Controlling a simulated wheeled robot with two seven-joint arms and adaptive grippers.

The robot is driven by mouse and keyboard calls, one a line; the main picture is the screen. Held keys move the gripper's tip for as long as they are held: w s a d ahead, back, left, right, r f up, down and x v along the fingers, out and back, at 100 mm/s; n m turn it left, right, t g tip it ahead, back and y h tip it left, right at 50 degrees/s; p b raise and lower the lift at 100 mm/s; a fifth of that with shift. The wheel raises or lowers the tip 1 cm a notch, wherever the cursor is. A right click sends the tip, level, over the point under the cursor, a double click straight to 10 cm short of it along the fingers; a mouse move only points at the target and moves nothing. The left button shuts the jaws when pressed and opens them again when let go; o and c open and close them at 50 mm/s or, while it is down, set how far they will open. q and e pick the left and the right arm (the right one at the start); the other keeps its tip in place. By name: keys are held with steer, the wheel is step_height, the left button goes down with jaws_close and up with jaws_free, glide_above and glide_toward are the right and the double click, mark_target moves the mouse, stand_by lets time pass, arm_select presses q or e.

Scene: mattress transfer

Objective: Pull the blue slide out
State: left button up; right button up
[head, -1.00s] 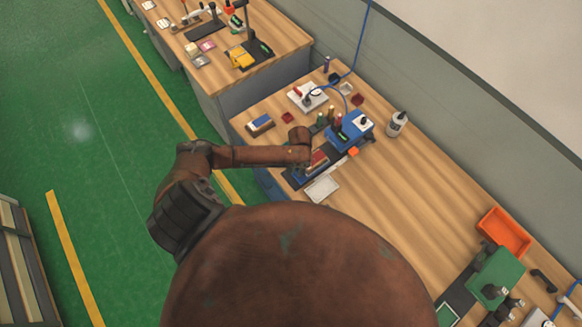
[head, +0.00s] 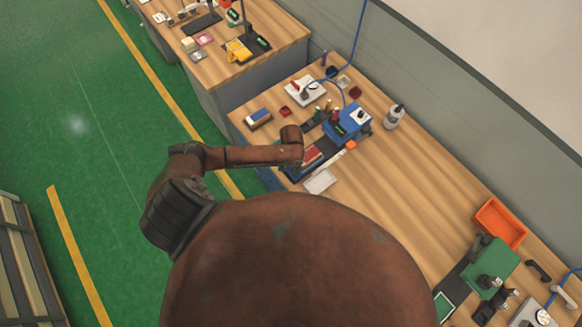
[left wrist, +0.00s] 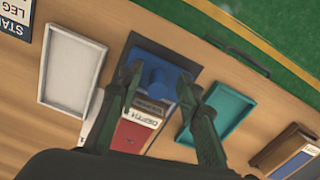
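The blue slide (left wrist: 166,70), a flat blue piece with a round knob (left wrist: 158,82), lies in a dark frame in the left wrist view. My left gripper (left wrist: 161,86) is open, with one dark finger on each side of the knob. I cannot tell whether a finger touches it. A red plate with a white label (left wrist: 132,130) lies close by, partly behind the fingers. In the head view the blue device (head: 347,122) stands on the bench, and my left arm's end hides much of the slide area. My right gripper is not in view.
A white tray (left wrist: 72,68) and a teal tray (left wrist: 222,108) lie on either side of the slide. A bottle (head: 394,117) stands behind, and an orange bin (head: 500,222) sits farther right. The bench between device and bin is mostly clear.

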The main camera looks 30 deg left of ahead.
arm_select(q)
steer(key=shift+r, duration=0.2)
step_height(320, 180, up, 12)
steer(key=shift+f, duration=0.2)
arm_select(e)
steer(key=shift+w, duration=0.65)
